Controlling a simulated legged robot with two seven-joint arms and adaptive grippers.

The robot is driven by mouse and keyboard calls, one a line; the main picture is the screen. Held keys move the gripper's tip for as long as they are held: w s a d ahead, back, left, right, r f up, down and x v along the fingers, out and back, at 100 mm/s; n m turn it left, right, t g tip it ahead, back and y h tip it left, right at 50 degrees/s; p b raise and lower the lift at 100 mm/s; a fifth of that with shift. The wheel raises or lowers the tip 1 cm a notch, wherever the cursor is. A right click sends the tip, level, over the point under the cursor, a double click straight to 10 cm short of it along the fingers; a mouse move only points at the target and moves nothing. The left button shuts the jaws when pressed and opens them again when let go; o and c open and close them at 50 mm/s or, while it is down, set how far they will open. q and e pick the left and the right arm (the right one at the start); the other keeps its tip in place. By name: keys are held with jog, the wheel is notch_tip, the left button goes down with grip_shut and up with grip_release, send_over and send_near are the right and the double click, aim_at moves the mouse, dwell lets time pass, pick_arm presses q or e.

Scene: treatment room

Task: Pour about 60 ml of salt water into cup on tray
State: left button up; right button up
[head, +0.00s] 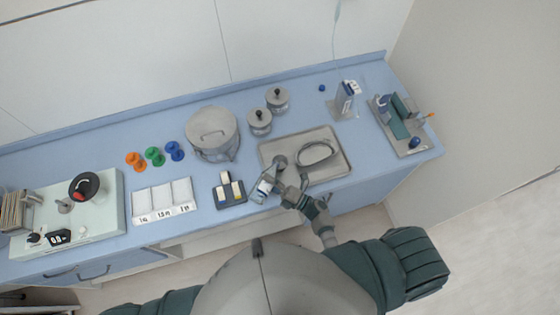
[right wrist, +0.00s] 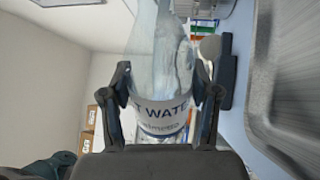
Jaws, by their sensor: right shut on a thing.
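The salt water bottle (head: 264,188), clear with a white and blue label, is in my right gripper (head: 282,189), at the counter's front edge just left of the tray (head: 338,170). In the right wrist view the bottle (right wrist: 165,105) sits between the two fingers of the gripper (right wrist: 166,100), and its label partly reads "T WATER". I cannot tell how far it is tilted. A small round grey cup (head: 280,161) is at the tray's left side, close above the gripper. Its inside and any liquid level cannot be made out. My left gripper is out of view.
A kidney-shaped dish (head: 316,153) lies on the tray. A dark holder with small boxes (head: 229,191) stands just left of the bottle. A large lidded pot (head: 212,132) and two lidded jars (head: 260,122) stand behind. The counter right of the tray has free room.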

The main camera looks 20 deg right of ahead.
jog(key=shift+r+m, duration=0.2)
jog(key=shift+m, duration=0.1)
dwell(0.6)
jog(key=shift+f, duration=0.25)
jog(key=n+b, duration=0.2)
jog(key=f+n+b, duration=0.1)
jog(key=n+b, duration=0.1)
jog(key=shift+s+a+f+g+y, duration=0.1)
jog(key=shift+s+a+g+y, duration=0.1)
jog(key=shift+g+y, duration=0.2)
jog(key=shift+r+n+g+b, duration=0.3)
jog(key=shift+n, duration=0.6)
jog(key=shift+r+n+p, duration=0.4)
jog(key=shift+r+n, duration=0.1)
jog(key=shift+r, duration=0.05)
jog(key=shift+w+d+r+n+g+y, duration=0.2)
jog(key=shift+w+n+g+y, duration=0.1)
jog(key=shift+n, duration=0.6)
